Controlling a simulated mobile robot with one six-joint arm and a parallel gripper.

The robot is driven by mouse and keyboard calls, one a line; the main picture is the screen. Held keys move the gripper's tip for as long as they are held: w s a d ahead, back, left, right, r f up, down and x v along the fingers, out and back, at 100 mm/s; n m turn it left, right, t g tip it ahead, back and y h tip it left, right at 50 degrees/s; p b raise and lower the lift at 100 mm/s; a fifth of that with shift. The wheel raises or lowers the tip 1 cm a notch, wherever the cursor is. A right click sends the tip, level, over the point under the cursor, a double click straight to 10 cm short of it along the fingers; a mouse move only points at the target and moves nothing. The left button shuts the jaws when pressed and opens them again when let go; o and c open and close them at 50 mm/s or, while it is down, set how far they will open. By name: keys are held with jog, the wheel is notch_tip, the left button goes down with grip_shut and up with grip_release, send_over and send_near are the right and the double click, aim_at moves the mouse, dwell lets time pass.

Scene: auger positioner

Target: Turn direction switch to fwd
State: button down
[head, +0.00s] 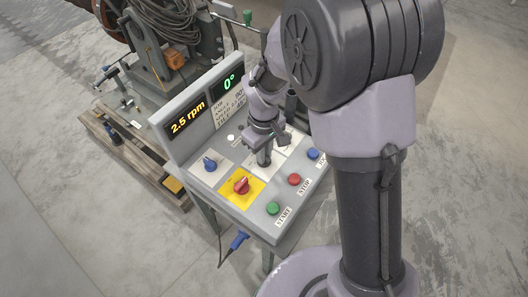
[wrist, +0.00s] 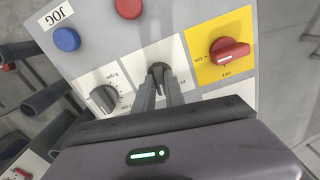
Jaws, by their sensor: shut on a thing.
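The direction switch (wrist: 157,69) is a small dark knob on a white plate of the control panel (head: 206,196). In the wrist view it sits between the fingertips of my gripper (wrist: 160,82), which is shut on it. In the head view my gripper (head: 264,162) points down at the panel and hides the switch. The lettering around the switch is covered or too small to read, so I cannot tell which position it points to.
A red knob (head: 241,185) on a yellow plate and a blue knob (head: 210,164) are close by. A grey dial (wrist: 103,98) is beside the switch. Green (head: 272,208), red (head: 294,179) and blue (head: 313,154) buttons line the front edge. Displays (head: 187,117) read 2.5 rpm and 0°.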

jog(key=m, duration=0.4)
jog(key=shift+m+b, duration=0.5)
jog(key=shift+m, duration=1)
jog(key=c, duration=1.4)
grip_release()
notch_tip(320, 180, up, 18)
jog(key=p, duration=0.6)
jog(key=shift+f, duration=0.25)
